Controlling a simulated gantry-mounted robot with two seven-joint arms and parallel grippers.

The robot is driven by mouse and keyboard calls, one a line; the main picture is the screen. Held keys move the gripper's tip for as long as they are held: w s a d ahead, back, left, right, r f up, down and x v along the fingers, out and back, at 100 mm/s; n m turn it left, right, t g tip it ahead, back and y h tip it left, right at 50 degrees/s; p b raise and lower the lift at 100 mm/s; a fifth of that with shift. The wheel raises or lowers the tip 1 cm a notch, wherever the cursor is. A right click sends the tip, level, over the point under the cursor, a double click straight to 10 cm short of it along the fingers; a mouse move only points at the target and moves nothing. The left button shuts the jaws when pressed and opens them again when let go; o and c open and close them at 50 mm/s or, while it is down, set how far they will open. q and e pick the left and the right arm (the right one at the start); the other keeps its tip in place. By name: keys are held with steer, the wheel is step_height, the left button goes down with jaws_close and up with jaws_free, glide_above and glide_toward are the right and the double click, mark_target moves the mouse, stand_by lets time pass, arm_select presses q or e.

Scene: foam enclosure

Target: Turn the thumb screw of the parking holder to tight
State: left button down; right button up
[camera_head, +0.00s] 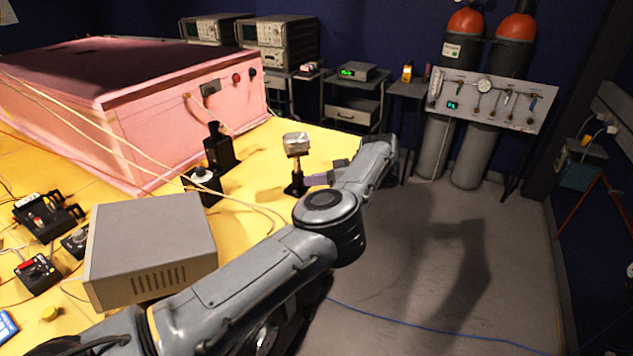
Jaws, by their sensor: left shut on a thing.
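The parking holder (296,184) is a small black post holder near the right edge of the yellow table. A post stands upright in it and carries a silvery block (296,140) on top. My left gripper (311,181) comes at the holder low down from its right side. Its jaws are shut at the holder, where the thumb screw would be. The screw itself is too small and covered to make out, so how far it is turned cannot be seen. My right gripper is out of view.
A black mount (218,148) and a round-topped black device (203,183) stand left of the holder. A grey box (150,245) sits nearer. A pink foam enclosure (185,125) fills the back left. Cables cross the yellow table (262,165). Open floor lies right.

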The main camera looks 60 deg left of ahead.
arm_select(q)
steer(key=shift+f+m+g, duration=0.1)
steer(key=shift+m+g, duration=0.4)
steer(key=shift+m, duration=0.1)
steer(key=shift+w+f+m+g+b, duration=0.15)
steer(key=shift+m+g+b, duration=0.25)
steer(key=shift+m+b, duration=0.25)
steer(key=shift+a+m+g+b, duration=0.1)
steer(key=shift+m+g+b, duration=0.4)
steer(key=shift+m+b, duration=0.75)
steer(key=shift+b, duration=0.1)
steer(key=shift+g+h, duration=0.3)
steer(key=c, duration=0.9)
jaws_free()
steer(key=shift+w+r, duration=0.1)
steer(key=shift+r, duration=0.1)
